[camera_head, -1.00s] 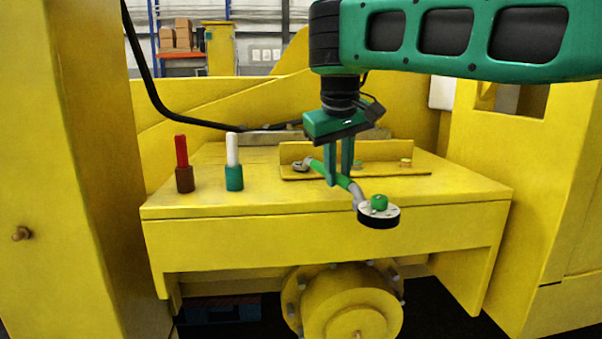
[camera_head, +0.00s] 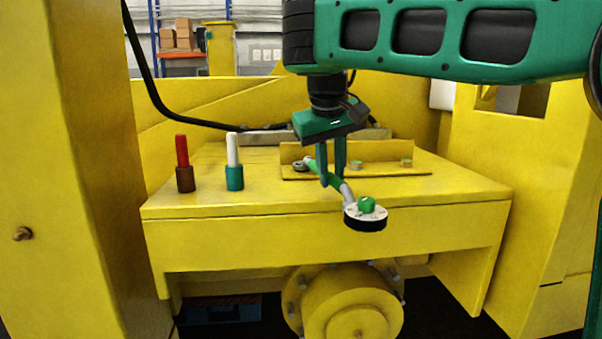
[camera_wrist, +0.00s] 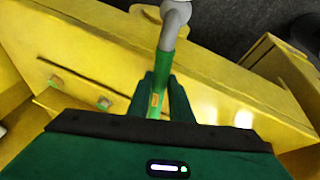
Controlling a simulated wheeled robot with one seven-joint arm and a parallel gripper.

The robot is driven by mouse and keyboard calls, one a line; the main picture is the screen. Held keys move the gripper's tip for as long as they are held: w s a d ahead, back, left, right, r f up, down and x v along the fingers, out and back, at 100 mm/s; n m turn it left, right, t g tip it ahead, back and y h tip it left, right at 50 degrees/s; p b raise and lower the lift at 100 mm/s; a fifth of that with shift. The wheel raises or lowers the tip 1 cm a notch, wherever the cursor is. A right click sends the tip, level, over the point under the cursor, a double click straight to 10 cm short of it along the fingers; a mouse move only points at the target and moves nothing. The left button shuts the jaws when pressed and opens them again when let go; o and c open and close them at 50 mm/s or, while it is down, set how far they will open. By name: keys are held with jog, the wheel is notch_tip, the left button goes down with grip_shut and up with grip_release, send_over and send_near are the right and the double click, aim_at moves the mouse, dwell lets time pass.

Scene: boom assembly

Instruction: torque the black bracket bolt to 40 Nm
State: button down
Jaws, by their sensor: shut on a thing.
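My gripper (camera_head: 332,180) is shut on the green handle of a torque wrench (camera_head: 334,184), above the yellow bench. A round white-and-black dial with a green knob (camera_head: 366,213) hangs at the wrench's near end, beyond the bench's front edge. The black bracket bolt (camera_head: 300,166) sits at the left end of the yellow bracket (camera_head: 385,170). The wrench's pale far end shows just right of this bolt; I cannot tell whether they touch. The wrist view shows the green handle (camera_wrist: 166,62) between the fingers and a grey bend above. The black bolt is not visible there.
Two green-marked bolts (camera_head: 356,165) (camera_head: 406,162) sit farther right on the bracket. A red-and-brown marker (camera_head: 184,166) and a white-and-teal marker (camera_head: 234,165) stand upright on the bench's left. A thick yellow post (camera_head: 75,170) rises at left. The bench's front right is clear.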

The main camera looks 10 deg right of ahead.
jog(key=shift+s+a+m, duration=0.15)
jog(key=shift+a+m, duration=0.45)
jog(key=shift+a, duration=0.5)
jog(key=shift+a, duration=0.1)
jog(key=shift+a+m+h, duration=0.4)
jog(key=shift+a+m, duration=0.3)
jog(key=shift+a, duration=0.55)
jog(key=shift+a, duration=0.15)
jog(key=shift+a, duration=0.15)
jog(key=a+m, duration=0.1)
jog(key=a, duration=0.1)
jog(key=shift+a+m+g+h, duration=0.3)
jog(key=shift+a+m+g, duration=0.05)
jog(key=shift+m+g, duration=0.05)
jog(key=shift+w, duration=0.2)
dwell(0.5)
